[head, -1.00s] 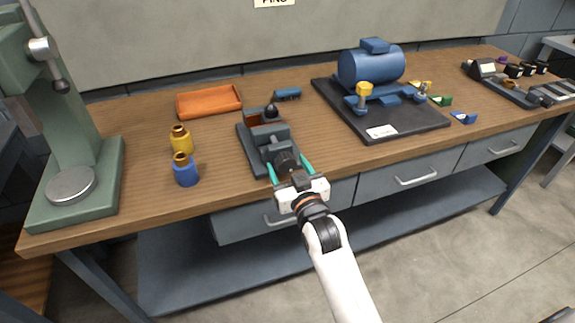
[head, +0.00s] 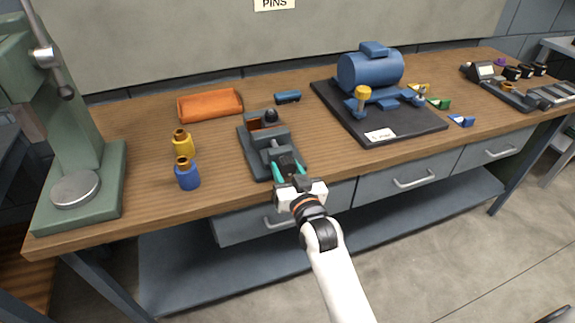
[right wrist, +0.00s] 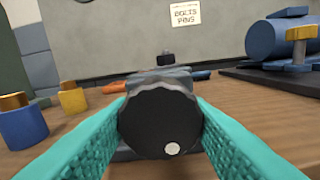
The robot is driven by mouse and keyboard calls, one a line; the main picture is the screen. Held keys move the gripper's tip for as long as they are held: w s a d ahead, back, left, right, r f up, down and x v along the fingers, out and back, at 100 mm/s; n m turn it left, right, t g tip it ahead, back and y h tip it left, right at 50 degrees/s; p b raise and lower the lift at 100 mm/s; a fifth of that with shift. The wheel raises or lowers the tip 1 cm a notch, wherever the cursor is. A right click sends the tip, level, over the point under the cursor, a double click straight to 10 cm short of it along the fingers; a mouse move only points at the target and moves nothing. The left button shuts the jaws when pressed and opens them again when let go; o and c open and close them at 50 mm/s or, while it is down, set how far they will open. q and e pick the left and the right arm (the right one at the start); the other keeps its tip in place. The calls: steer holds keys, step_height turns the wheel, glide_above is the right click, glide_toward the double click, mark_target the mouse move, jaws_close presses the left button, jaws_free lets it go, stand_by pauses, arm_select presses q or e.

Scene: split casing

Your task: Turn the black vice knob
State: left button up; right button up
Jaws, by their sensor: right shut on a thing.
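The grey vice (head: 256,152) stands on the wooden bench near its front edge. Its black knob (right wrist: 160,122) fills the middle of the right wrist view, a ribbed disc with a pale dot at its lower right. In the head view the knob (head: 287,162) faces the front edge. My right gripper (head: 289,172) is shut on the knob, with one teal finger on each side, as the right wrist view also shows (right wrist: 160,125). My left gripper is not in view.
Left of the vice stand a yellow bottle (head: 183,145), a blue bottle (head: 187,175) and a green press (head: 85,185). An orange tray (head: 210,104) lies behind. A blue motor (head: 370,70) on a black base (head: 400,128) stands right. Bare bench lies between vice and base.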

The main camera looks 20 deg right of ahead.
steer(key=shift+m, duration=0.3)
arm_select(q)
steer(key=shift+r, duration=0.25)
arm_select(e)
steer(key=o, duration=1)
arm_select(q)
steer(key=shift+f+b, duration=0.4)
steer(key=shift+b, duration=0.1)
arm_select(e)
steer(key=s, duration=1.2)
steer(key=shift+d, duration=0.25)
